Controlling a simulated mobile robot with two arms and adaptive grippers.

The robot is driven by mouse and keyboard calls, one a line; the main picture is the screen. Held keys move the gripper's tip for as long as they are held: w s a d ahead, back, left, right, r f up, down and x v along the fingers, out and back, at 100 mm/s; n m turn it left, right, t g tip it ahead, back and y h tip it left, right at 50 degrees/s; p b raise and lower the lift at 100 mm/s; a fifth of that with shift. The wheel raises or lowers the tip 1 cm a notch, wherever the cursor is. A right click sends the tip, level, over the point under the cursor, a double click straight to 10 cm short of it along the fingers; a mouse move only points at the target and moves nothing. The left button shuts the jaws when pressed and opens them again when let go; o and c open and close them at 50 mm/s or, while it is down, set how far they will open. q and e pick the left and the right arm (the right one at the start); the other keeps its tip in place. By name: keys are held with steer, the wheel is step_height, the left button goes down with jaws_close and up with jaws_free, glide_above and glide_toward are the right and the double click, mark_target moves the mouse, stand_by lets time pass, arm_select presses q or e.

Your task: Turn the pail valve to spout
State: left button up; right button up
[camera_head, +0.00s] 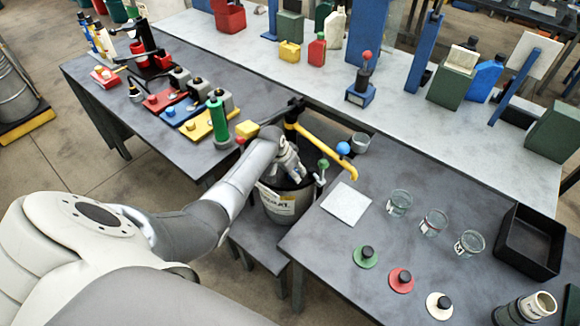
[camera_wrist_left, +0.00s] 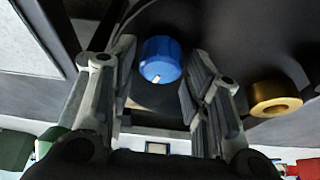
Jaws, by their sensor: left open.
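The dark pail (camera_head: 281,206) with a pale label stands at a low level between the tables in the head view. My left gripper (camera_head: 298,172) is over its top and hides much of the lid. In the left wrist view, the fingers of my left gripper (camera_wrist_left: 163,78) are open, with a blue knob (camera_wrist_left: 160,59) between them; gaps show on both sides. The knob has a small white mark. A brass ring fitting (camera_wrist_left: 275,98) sits to the right on the dark surface. I cannot tell which part of the pail valve the knob is. My right gripper is not in view.
A yellow lever (camera_head: 327,142) with a blue ball (camera_head: 343,148) and a green ball knob (camera_head: 323,163) are close by my gripper. Glass jars (camera_head: 399,203), a white pad (camera_head: 346,204) and a black bin (camera_head: 527,239) are on the right table.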

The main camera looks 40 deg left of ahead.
arm_select(q)
steer(key=v, duration=0.7)
steer(key=shift+s, duration=0.1)
